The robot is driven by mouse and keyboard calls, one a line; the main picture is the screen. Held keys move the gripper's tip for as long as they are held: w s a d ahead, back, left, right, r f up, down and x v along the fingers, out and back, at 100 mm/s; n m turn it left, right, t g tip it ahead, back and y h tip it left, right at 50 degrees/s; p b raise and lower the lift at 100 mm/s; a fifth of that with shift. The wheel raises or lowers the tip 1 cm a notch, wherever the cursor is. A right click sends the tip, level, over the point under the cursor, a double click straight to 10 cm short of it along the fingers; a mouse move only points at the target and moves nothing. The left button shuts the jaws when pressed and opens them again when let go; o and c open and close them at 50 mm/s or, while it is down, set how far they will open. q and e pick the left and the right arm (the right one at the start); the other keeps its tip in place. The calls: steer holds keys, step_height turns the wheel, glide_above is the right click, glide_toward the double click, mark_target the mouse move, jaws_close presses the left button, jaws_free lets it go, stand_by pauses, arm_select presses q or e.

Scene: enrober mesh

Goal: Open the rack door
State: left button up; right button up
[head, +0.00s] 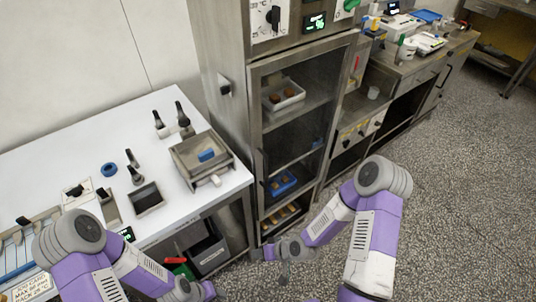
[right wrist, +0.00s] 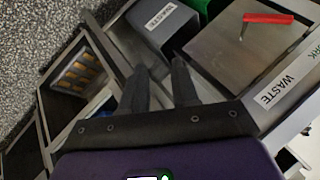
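The rack (head: 225,100) is a tall steel cabinet in the middle of the head view. Its door (head: 257,110) has a steel frame around a see-through pane and appears shut. A dark upright bar, seemingly the handle (head: 261,175), runs along the door's left side. My right gripper (head: 268,253) is low in front of the door's bottom left corner. In the right wrist view its two dark fingers (right wrist: 160,85) are apart with nothing between them. My left gripper (head: 205,291) is at the bottom edge, left of the right one; its fingers are not clear.
Trays (head: 284,183) sit on shelves behind the pane. A white worktable (head: 80,150) with tools and a steel box stands left of the rack. Speckled floor (head: 450,180) is free at right.

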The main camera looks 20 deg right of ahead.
steer(key=w+d+r+n+t+y+p, duration=0.1)
steer(key=w+d+r+n+t, duration=0.1)
steer(key=w+d+r+t, duration=0.45)
steer(key=w+d+r+n+t+y+p, duration=0.1)
steer(key=w+r+n, duration=0.15)
steer(key=r, duration=0.65)
steer(key=w+d+r+n+t+y+p, duration=0.1)
steer(key=w+d+r+n+t+p, duration=0.15)
steer(key=w+r, duration=0.4)
steer(key=shift+m+t, duration=0.3)
steer(key=shift+t, duration=0.1)
steer(key=w+a, duration=0.1)
steer(key=w+a+r+b, duration=0.1)
steer(key=w+a, duration=0.1)
steer(key=shift+w+r, duration=0.15)
steer(key=shift+w, duration=0.15)
jaws_close()
